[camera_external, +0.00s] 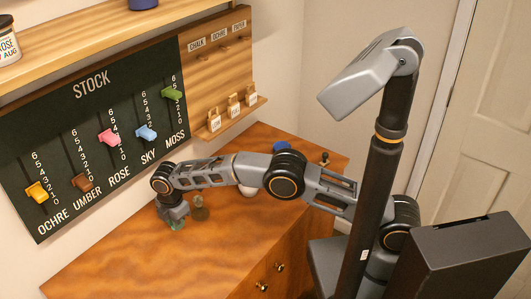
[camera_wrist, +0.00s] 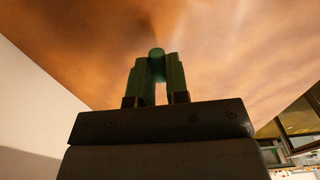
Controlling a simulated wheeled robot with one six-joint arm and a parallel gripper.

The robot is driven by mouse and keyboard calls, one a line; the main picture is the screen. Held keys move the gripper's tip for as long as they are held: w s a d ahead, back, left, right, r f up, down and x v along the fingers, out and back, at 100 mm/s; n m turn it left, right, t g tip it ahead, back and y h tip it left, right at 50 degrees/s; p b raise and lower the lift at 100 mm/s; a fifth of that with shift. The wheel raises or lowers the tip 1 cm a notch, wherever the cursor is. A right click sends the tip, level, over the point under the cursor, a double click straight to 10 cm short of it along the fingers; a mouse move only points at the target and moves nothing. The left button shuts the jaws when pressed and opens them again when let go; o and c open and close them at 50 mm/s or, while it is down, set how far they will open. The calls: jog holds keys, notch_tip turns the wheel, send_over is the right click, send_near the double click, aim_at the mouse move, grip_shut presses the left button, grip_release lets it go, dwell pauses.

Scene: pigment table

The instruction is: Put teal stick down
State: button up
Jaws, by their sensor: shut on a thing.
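My gripper (camera_external: 174,215) points down close above the wooden tabletop (camera_external: 110,262), left of the middle of the table. In the wrist view my gripper (camera_wrist: 157,75) is shut on the teal stick (camera_wrist: 156,54), whose rounded end shows between the two dark green fingers. In the outside view a small teal bit of the stick (camera_external: 178,224) shows at the fingertips. The rest of the stick is hidden by the fingers. I cannot tell whether its end touches the table.
A small greyish-green object (camera_external: 199,210) stands just right of my gripper. A white round item (camera_external: 249,191) and a blue one (camera_external: 281,147) are farther right, near my arm. The STOCK board (camera_external: 95,110) with coloured sliders hangs behind. The front left tabletop is clear.

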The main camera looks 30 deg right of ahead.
jog(key=shift+f, duration=1.5)
jog(key=shift+f, duration=0.15)
jog(key=o, duration=0.6)
jog(key=shift+o, duration=0.2)
notch_tip(320, 180, up, 12)
jog(key=shift+r+b, duration=0.2)
jog(key=shift+b, duration=0.1)
